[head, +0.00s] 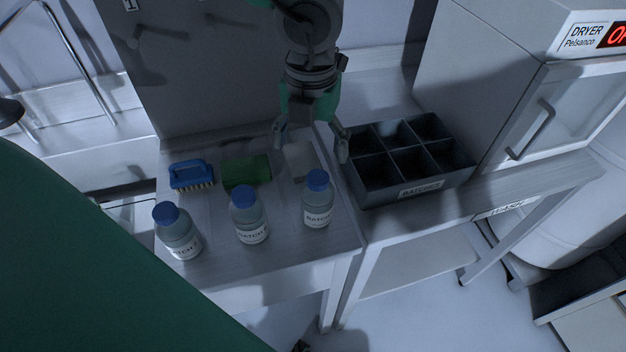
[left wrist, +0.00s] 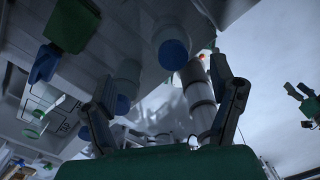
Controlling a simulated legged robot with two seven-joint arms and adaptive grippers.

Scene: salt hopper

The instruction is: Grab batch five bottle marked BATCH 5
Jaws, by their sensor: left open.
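Three clear bottles with blue caps and white BATCH labels stand upright on the bench: a left bottle (head: 178,234), a middle bottle (head: 249,218) and a right bottle (head: 318,201). Their numbers are too small to read, so I cannot tell which is BATCH 5. My left gripper (head: 312,146) is open and empty, fingers down, behind the right bottle and beside the black bin. In the left wrist view its fingers (left wrist: 163,72) are spread, with a blue cap (left wrist: 174,54) seen between them. A dark and green shape, apparently my right gripper (left wrist: 305,102), shows small at the right edge.
A blue brush (head: 191,175) and a green sponge (head: 246,171) lie behind the bottles. A black divided bin (head: 420,191) with empty compartments stands right of the gripper. A dryer (head: 490,85) stands beyond it. The bench front before the bottles is clear.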

